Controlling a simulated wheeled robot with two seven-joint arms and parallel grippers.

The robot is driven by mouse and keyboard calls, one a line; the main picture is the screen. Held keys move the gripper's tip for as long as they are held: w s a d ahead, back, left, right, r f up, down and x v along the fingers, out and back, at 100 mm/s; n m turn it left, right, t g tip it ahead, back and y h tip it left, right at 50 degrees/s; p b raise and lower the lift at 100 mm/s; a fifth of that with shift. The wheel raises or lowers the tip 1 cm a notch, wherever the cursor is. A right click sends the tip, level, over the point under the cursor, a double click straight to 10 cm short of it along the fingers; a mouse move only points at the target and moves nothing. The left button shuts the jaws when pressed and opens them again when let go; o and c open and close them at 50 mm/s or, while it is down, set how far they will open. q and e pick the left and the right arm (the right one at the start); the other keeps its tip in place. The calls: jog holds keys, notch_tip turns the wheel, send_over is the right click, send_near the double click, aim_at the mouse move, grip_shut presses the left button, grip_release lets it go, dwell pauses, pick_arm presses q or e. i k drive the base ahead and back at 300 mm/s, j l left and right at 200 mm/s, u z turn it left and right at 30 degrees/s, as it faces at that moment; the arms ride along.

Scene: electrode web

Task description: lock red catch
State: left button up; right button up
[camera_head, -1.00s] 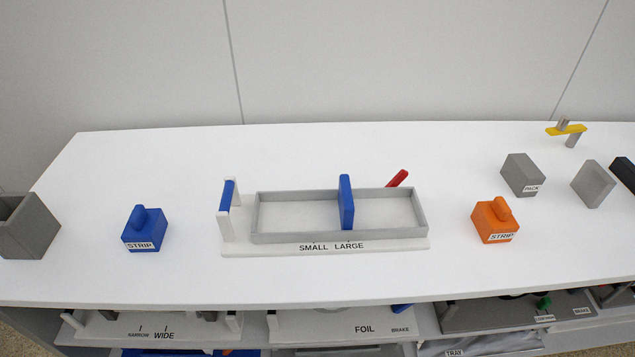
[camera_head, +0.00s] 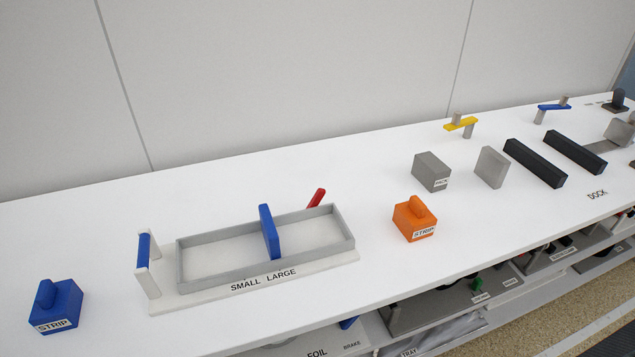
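A red catch (camera_head: 317,198) stands tilted at the back right edge of a grey-walled tray (camera_head: 345,243) on a white base. Its lower end is hidden behind the tray's back wall. A blue divider (camera_head: 269,232) stands across the tray, right of its middle, above the words SMALL and LARGE. A blue bar (camera_head: 144,250) between white posts is at the tray's left end. Neither of my grippers is in view.
A blue STRIP block (camera_head: 58,305) is at the left and an orange STRIP block (camera_head: 412,222) right of the tray. Grey blocks (camera_head: 432,172), a yellow lever (camera_head: 461,124) and black bars (camera_head: 535,163) stand further right. White tabletop in front of the back wall is clear.

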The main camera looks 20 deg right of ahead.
aim_at(319, 196)
jog(key=l+u, duration=0.1)
jog(key=l, duration=0.6)
jog(key=l+u, duration=0.1)
jog(key=l, duration=0.55)
jog(key=k+l+u, duration=0.1)
jog(key=l, duration=0.6)
jog(key=k+l, duration=0.1)
jog(key=l, duration=0.6)
jog(key=i+u, duration=0.05)
